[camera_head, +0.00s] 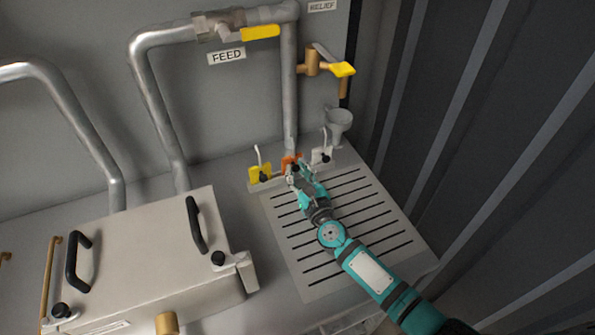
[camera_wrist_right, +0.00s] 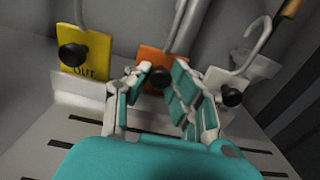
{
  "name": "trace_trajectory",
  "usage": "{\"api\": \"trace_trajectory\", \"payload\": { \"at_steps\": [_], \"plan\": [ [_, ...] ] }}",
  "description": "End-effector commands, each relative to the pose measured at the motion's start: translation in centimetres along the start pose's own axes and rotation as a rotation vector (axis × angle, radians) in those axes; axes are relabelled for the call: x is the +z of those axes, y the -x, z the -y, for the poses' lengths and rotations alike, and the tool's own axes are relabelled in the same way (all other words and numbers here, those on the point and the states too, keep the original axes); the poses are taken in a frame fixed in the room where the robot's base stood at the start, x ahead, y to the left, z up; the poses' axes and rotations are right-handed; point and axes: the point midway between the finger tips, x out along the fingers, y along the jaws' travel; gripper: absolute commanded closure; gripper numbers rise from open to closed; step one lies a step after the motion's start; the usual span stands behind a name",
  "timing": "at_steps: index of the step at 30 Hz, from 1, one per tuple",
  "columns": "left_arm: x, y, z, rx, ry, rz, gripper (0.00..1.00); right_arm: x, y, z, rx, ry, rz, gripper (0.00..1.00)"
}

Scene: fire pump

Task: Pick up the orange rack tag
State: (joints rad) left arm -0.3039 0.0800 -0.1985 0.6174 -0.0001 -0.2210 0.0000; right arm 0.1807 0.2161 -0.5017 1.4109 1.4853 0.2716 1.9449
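The orange rack tag (camera_head: 291,162) stands in a low rack at the back of the slotted tray, between a yellow tag (camera_head: 260,173) and a white tag (camera_head: 322,154). In the right wrist view the orange tag (camera_wrist_right: 152,62) has a black knob (camera_wrist_right: 159,78) on its front and a grey hook above. My right gripper (camera_head: 297,172) is directly in front of the orange tag. In the wrist view its fingers (camera_wrist_right: 158,90) are spread, with the knob between their tips. I cannot tell whether they touch it. My left gripper is not in view.
The slotted tray (camera_head: 320,262) lies under my right arm. A grey lidded box (camera_head: 150,262) with black handles stands to the left. Pipes and a yellow-handled brass valve (camera_head: 318,66) are on the wall behind. A funnel (camera_head: 339,122) stands right of the tags, near the ribbed wall.

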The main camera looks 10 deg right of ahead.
Motion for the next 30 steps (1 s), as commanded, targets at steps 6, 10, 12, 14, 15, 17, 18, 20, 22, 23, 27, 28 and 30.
{"api": "trace_trajectory", "payload": {
  "at_steps": [6, 10, 12, 14, 15, 17, 18, 20, 22, 23, 27, 28, 30],
  "plan": [
    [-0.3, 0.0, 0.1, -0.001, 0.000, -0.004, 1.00, 0.0, 0.0, 0.0, 0.000, 0.000, 0.000, 0.99],
    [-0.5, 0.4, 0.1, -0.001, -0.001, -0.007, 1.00, 0.4, 0.0, 0.0, 0.000, 0.000, 0.000, 0.99],
    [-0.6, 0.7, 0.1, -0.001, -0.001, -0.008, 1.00, 0.8, 0.0, 0.0, 0.000, 0.000, 0.000, 0.99],
    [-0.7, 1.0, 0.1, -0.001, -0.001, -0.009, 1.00, 1.1, 0.0, 0.0, 0.000, 0.000, 0.000, 0.99],
    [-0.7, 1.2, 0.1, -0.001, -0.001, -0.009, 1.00, 1.3, 0.0, 0.0, 0.000, -0.001, 0.000, 0.99],
    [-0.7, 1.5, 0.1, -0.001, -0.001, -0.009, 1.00, 1.6, 0.0, 0.0, 0.000, -0.001, 0.000, 0.99],
    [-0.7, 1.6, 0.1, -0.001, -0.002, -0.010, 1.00, 1.8, 0.0, 0.0, 0.000, -0.001, 0.000, 0.99],
    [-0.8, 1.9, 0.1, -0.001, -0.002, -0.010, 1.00, 2.1, 0.0, 0.0, 0.000, -0.001, 0.000, 0.99],
    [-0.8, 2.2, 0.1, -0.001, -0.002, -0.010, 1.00, 2.5, 0.0, 0.0, 0.000, -0.001, 0.000, 0.99],
    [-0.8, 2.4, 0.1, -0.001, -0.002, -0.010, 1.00, 2.6, 0.0, 0.0, 0.000, -0.001, 0.000, 0.99],
    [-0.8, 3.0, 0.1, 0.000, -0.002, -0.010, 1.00, 3.3, 0.0, 0.0, 0.000, -0.001, 0.000, 0.99],
    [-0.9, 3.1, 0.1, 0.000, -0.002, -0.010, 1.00, 3.5, 0.0, 0.0, 0.000, -0.001, 0.000, 0.99],
    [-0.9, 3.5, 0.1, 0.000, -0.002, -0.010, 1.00, 3.8, 0.0, 0.0, 0.000, 0.000, 0.000, 0.99]
  ]
}}
